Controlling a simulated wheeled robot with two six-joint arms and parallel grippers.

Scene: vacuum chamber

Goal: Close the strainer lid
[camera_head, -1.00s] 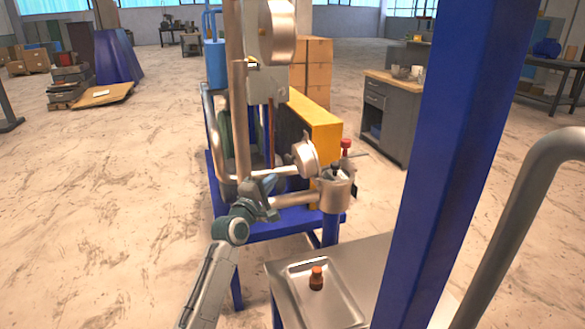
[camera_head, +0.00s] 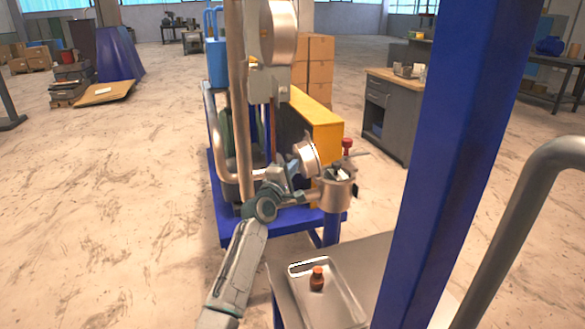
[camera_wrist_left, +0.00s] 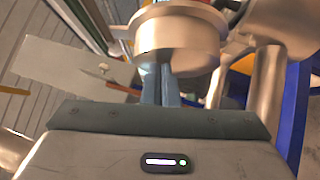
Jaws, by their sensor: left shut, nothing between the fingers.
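The strainer lid (camera_head: 307,158) is a round, silvery metal disc. It stands tilted up beside the strainer body (camera_head: 337,194), a metal cup on the pipework, so the strainer is open. My left gripper (camera_head: 290,176) comes in from the lower left, its tip close by the lid's lower left side. In the left wrist view the lid (camera_wrist_left: 178,38) sits just beyond the fingers (camera_wrist_left: 160,84), which are together and partly hidden by it. Whether the fingertips touch the lid I cannot tell. My right gripper is not in view.
A red knob (camera_head: 347,145) and a handle stand close behind the strainer. A vertical pipe (camera_head: 238,110) rises left of the lid. A metal tray (camera_head: 340,290) with a brown bottle (camera_head: 317,279) lies in front. A blue post (camera_head: 450,150) stands on the right.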

